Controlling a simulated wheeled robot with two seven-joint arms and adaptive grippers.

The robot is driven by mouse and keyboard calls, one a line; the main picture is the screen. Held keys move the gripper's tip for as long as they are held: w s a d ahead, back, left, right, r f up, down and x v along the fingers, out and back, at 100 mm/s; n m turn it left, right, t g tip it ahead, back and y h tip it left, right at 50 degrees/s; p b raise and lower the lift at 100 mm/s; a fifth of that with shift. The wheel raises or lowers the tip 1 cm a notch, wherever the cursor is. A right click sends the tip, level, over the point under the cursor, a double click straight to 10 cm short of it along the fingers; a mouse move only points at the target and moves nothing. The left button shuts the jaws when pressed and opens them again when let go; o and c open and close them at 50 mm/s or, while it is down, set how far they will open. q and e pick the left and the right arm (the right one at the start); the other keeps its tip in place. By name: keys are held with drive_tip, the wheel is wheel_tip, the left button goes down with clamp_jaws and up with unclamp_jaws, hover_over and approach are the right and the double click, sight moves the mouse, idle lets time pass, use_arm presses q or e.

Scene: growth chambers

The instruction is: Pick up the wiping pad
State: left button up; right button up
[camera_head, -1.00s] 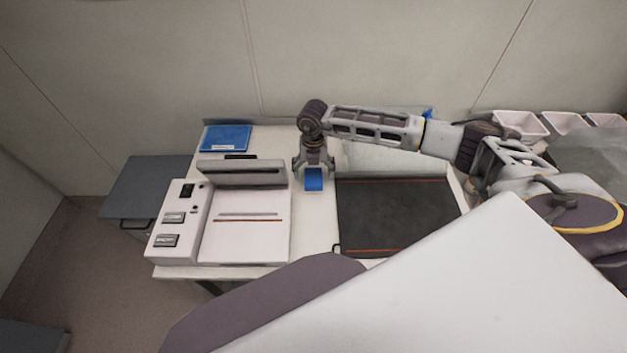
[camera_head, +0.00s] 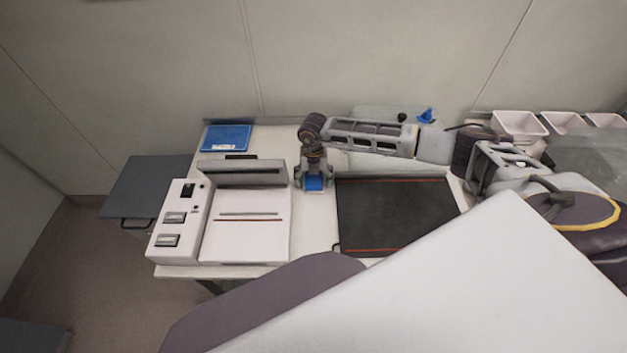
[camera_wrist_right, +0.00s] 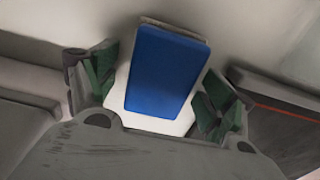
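The wiping pad is a small blue block (camera_head: 314,183) on the white bench, between the white machine and the black mat. My right gripper (camera_head: 313,185) points down over it, with one finger on either side. In the right wrist view the blue pad (camera_wrist_right: 163,75) lies between the green-lined fingertips of my gripper (camera_wrist_right: 158,90). The fingers are apart, and narrow gaps show beside the pad. A pale layer shows along its far edge. My left gripper is not in view.
The white machine (camera_head: 247,225) with a grey raised bar stands close on the left. The black mat (camera_head: 395,215) lies close on the right. A blue folder-like item (camera_head: 226,137) lies at the back left. White bins (camera_head: 520,124) stand at the back right.

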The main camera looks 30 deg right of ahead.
sight(314, 177)
drive_tip(key=c, duration=0.7)
drive_tip(key=shift+c, duration=0.8)
drive_tip(key=shift+r, duration=0.2)
wheel_tip(314, 177, up, 9)
drive_tip(key=shift+f+b, duration=0.1)
drive_tip(key=shift+b, duration=0.2)
drive_tip(key=shift+r, duration=0.4)
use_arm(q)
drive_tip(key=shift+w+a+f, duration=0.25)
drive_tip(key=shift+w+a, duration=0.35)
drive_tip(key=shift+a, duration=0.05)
